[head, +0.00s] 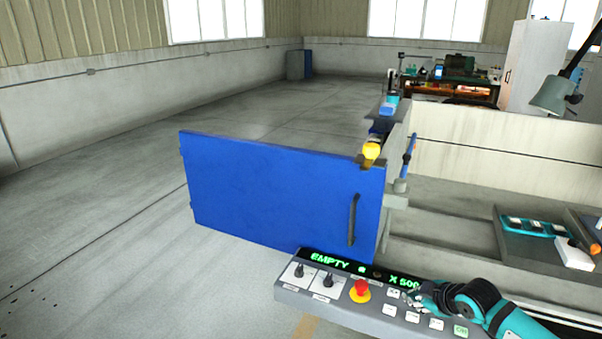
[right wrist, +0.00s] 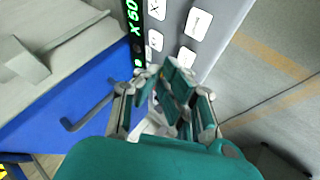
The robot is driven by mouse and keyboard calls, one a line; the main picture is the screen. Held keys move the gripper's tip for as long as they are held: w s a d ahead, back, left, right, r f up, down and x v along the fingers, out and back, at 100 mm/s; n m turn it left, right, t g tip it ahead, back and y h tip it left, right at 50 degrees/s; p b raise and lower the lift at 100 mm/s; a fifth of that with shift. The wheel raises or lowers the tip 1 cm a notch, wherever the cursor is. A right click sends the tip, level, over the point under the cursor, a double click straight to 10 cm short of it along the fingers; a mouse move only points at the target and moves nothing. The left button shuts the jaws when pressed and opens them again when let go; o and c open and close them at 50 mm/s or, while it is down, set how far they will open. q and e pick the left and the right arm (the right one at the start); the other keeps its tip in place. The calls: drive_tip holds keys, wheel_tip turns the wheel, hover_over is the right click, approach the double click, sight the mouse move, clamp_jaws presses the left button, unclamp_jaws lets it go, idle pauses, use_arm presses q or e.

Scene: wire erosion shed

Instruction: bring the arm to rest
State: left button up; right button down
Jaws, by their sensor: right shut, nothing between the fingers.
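My right arm (head: 490,307) comes in from the lower right over the grey control panel (head: 330,297). Its gripper (head: 424,298) is shut and empty, above the white buttons at the panel's right part. In the right wrist view the teal gripper fingers (right wrist: 168,88) are together in front of the panel (right wrist: 210,50). I cannot tell whether the fingertips touch a button. The panel's display (head: 330,259) reads "EMPTY" and an X value in green. My left gripper is out of view.
A blue door (head: 280,195) with a dark handle (head: 354,219) stands behind the panel. A red button (head: 361,288) and two knobs (head: 328,279) are on the panel. A dark tray (head: 520,248) holds small items at the right. Open floor (head: 110,250) lies to the left.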

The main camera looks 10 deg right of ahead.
drive_tip(key=s+a+f+m+g+y, duration=0.1)
drive_tip(key=s+a+f, duration=0.3)
drive_tip(key=s+a, duration=0.35)
drive_tip(key=s+a+f+g, duration=0.1)
drive_tip(key=s+a+f, duration=0.3)
drive_tip(key=s+a, duration=0.35)
drive_tip(key=s+r+m+g+h, duration=0.25)
drive_tip(key=s+m, duration=0.55)
drive_tip(key=s, duration=1.1)
wheel_tip(320, 180, down, 26)
drive_tip(key=s+g, duration=0.2)
drive_tip(key=s+d+f+g, duration=0.1)
drive_tip(key=s+d+f, duration=0.1)
drive_tip(key=s+f, duration=1.4)
drive_tip(key=shift+d, duration=0.3)
drive_tip(key=shift+f, duration=0.1)
